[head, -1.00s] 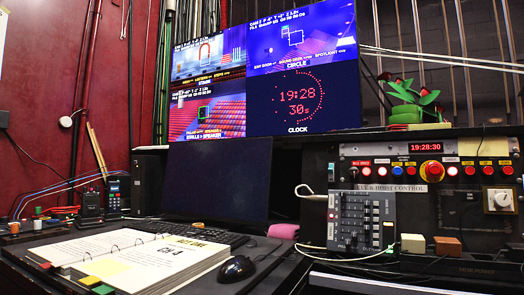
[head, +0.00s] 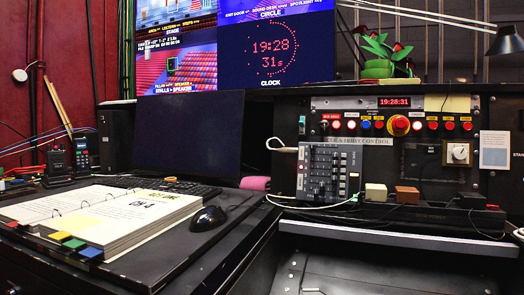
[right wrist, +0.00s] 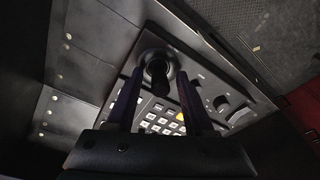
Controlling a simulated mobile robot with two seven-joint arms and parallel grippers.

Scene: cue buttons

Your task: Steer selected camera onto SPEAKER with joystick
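In the right wrist view a black joystick (right wrist: 158,72) stands on a grey control panel (right wrist: 205,75) with several small keys. My right gripper (right wrist: 160,78) is open, its two dark fingers apart on either side of the joystick in the picture; I cannot tell whether they touch it. The head view shows a wall screen (head: 228,40). Its lower-left picture (head: 180,65), labelled stalls and speaker, shows reddish seating and a small green frame (head: 171,64). Neither gripper shows in the head view. The joystick panel is not clear there.
An open binder (head: 120,215), a mouse (head: 208,219) and a dark monitor (head: 190,135) are on the left desk. A hoist panel with a red knob (head: 398,125) and a grey button console (head: 322,172) are at the right. A plant (head: 380,55) stands above.

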